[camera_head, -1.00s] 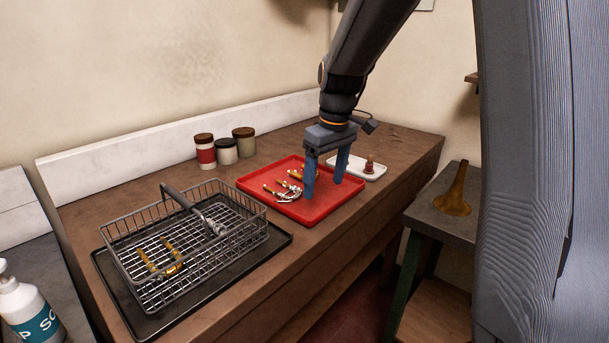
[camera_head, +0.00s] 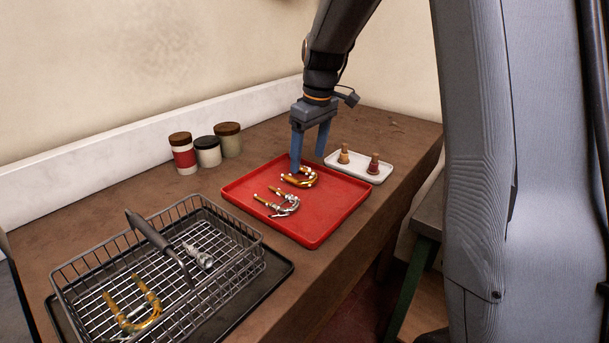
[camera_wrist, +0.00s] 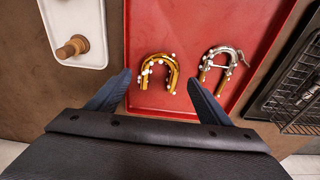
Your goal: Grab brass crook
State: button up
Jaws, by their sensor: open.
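A brass crook (camera_head: 302,180), U-shaped with small white spots, lies on the red tray (camera_head: 313,231). The brass crook also shows in the wrist view (camera_wrist: 173,70), ahead of and between my fingertips. A silver crook with brass ends (camera_head: 285,205) lies nearer the front of the tray; it shows to the right in the wrist view (camera_wrist: 235,54). My gripper (camera_head: 310,160) is open and empty above the tray's back edge, by the brass crook; it spans the lower wrist view (camera_wrist: 158,78). Another brass crook (camera_head: 152,320) lies in the wire basket.
Three jars (camera_head: 207,152) stand by the wall. A white dish (camera_head: 378,179) with two small cork-topped pieces sits right of the red tray.

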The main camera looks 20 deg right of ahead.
aim_at(304, 169)
jog(key=shift+a+f, duration=0.25)
jog(key=shift+f, duration=0.15)
jog(key=shift+w+a+f+p, duration=0.15)
jog(key=shift+f+p, duration=0.2)
jog(key=shift+f, duration=0.4)
jog(key=shift+w+f+p, duration=0.2)
jog(key=shift+f+p, duration=0.2)
jog(key=shift+f, duration=0.4)
jog(key=shift+w+a+f+p, duration=0.15)
jog(key=shift+f+p, duration=0.2)
jog(key=shift+f, duration=0.4)
jog(key=shift+d, duration=0.1)
